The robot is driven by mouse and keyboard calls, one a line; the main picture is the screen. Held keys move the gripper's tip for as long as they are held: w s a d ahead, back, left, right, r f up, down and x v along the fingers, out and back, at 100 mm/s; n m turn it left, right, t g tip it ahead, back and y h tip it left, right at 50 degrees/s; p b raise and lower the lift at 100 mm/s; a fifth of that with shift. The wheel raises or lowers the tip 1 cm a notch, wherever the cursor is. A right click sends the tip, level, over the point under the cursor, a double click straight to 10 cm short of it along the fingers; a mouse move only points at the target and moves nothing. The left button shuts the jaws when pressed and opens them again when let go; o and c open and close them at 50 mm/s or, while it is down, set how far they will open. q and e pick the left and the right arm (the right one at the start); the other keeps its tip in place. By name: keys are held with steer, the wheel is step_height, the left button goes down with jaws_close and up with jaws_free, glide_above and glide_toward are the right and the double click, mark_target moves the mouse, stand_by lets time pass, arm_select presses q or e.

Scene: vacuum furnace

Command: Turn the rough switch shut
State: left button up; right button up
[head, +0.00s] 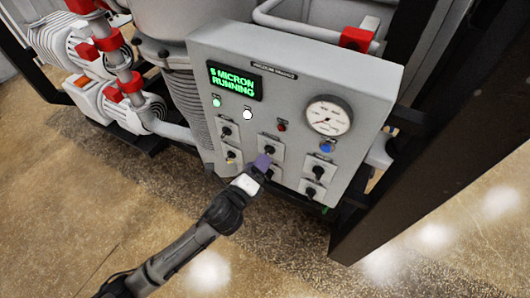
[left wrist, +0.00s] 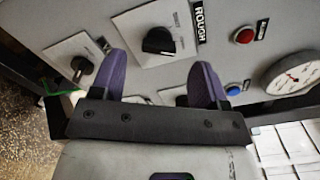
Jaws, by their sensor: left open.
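The rough switch is a black knob on a light plate, in the middle of the upper switch row in the head view (head: 270,149). In the left wrist view the knob (left wrist: 159,41) sits beside its black ROUGH label (left wrist: 199,21). My left gripper (head: 262,161) has purple fingers and is in front of the panel, just below this switch. In the left wrist view its fingers (left wrist: 158,72) are spread wide, with the knob beyond and between them, not gripped. I see no clear contact. My right gripper is not in view.
The grey control panel (head: 205,133) carries other black knobs close by, a red button (head: 282,127), a blue button (head: 326,147) and a round gauge (head: 329,117). Its green display (head: 234,81) reads "5 MICRON RUNNING". A dark post (head: 420,165) stands at the right.

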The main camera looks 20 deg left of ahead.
mark_target(268, 152)
arm_select(q)
steer(key=shift+w+d, duration=0.15)
steer(key=shift+w, duration=1)
steer(key=shift+w+d, duration=0.15)
steer(key=shift+w, duration=0.95)
steer(key=shift+c, duration=0.4)
